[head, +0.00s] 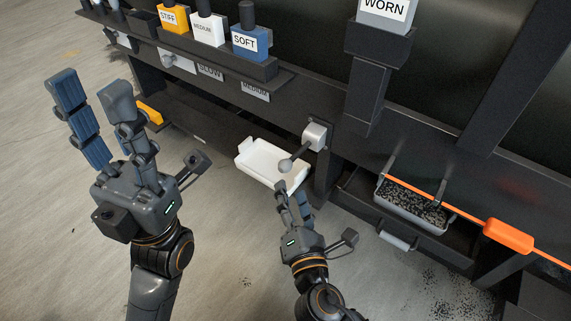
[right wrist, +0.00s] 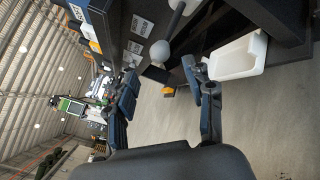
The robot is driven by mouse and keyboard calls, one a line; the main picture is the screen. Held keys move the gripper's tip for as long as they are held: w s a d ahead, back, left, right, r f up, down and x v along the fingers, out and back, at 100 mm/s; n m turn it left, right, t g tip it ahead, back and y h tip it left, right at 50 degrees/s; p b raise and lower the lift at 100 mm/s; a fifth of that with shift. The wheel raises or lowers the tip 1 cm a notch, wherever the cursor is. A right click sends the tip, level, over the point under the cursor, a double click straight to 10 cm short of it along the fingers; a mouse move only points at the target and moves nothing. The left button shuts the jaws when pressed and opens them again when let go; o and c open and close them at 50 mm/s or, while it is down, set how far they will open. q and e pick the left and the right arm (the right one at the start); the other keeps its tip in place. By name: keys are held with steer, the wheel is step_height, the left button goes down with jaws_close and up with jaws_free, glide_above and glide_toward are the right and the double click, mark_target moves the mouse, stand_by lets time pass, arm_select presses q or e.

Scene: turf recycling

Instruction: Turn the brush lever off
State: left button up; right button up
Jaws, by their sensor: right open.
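A lever (head: 287,165) with a round grey knob sticks out from a white mount (head: 315,135) on the front of the black machine in the head view. No label on it is readable. Its knob also shows in the right wrist view (right wrist: 160,50), ahead of the spread fingers. My right gripper (head: 293,190) is open just below the knob; the right wrist view shows nothing between its fingers (right wrist: 160,75). Contact with the knob cannot be told. My left gripper (head: 92,92) is open and empty at the left, away from the lever.
A white tray (head: 262,162) lies close behind the lever. Stiff (head: 172,20), medium (head: 207,30) and soft (head: 250,41) blocks stand on a shelf at upper left. A granule bin (head: 410,205) and an orange-handled tool (head: 508,236) are at right. Floor at left is clear.

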mark_target(287, 171)
steer(key=w, duration=0.3)
steer(key=w+a+b, duration=0.1)
steer(key=w, duration=0.5)
steer(key=shift+a+b, duration=0.3)
steer(key=shift+b, duration=0.1)
steer(key=shift+s, duration=0.1)
jaws_close()
steer(key=shift+r, duration=0.1)
